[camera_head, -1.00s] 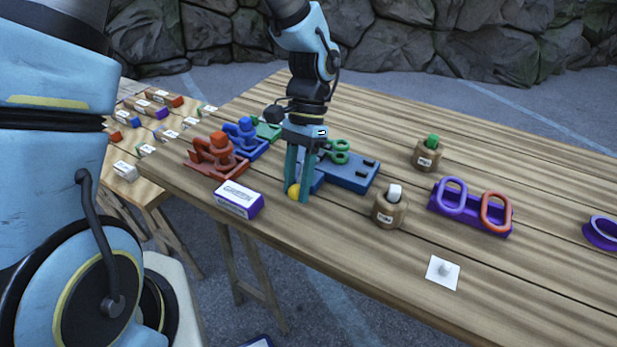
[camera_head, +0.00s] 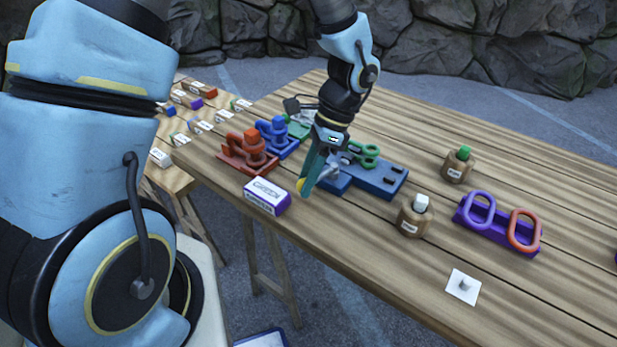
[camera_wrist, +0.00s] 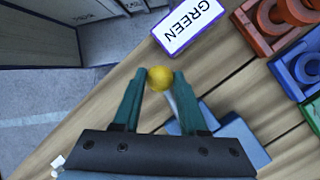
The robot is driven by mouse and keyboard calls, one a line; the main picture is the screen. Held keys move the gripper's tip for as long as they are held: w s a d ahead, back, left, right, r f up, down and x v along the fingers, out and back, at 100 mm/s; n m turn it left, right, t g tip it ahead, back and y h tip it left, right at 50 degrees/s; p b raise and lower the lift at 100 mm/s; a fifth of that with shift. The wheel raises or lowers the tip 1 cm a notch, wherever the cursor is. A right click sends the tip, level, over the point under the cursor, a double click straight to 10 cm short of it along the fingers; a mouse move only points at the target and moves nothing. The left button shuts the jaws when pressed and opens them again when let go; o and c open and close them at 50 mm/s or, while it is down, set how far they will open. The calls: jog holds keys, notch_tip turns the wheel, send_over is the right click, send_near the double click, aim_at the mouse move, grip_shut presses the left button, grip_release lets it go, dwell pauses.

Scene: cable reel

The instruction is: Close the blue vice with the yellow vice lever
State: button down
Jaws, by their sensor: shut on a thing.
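The blue vice (camera_head: 385,182) lies on the wooden table behind and right of my gripper, partly hidden by the gripper. A blue part of it also shows in the wrist view (camera_wrist: 238,132). The lever ends in a yellow knob (camera_wrist: 160,78), with a grey rod running from it toward the vice. The knob also shows in the head view (camera_head: 300,185). My gripper (camera_head: 304,187) is tilted, its green fingers shut on the knob near the table's front edge. In the wrist view the knob sits between the fingertips. The vice jaws' gap is hard to see.
A white and purple box (camera_head: 266,197) marked GREEN stands close left of the knob. Red (camera_head: 248,150) and blue (camera_head: 277,137) fixtures stand behind it. Green loops (camera_head: 363,153) are beside the vice. Brown pots (camera_head: 413,218) and a purple rack (camera_head: 495,228) stand to the right.

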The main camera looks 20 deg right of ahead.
aim_at(325, 175)
jog(key=shift+w, duration=0.1)
jog(key=shift+c, duration=2.3)
grip_release()
jog(key=b+v, duration=0.2)
jog(key=v, duration=0.8)
jog(key=shift+d+r, duration=0.15)
jog(key=shift+r, duration=0.2)
jog(key=w+a+n+t+h, duration=0.1)
jog(key=w+a+n+h, duration=0.1)
jog(key=a+n, duration=0.8)
jog(key=w+a+f+n+t+h, duration=0.1)
jog(key=w+a+n+h, duration=0.2)
jog(key=a+n, duration=0.6)
jog(key=w+a, duration=0.2)
jog(key=a, duration=0.7)
jog(key=shift+a+f+n+t, duration=0.2)
jog(key=shift+n+t, duration=0.2)
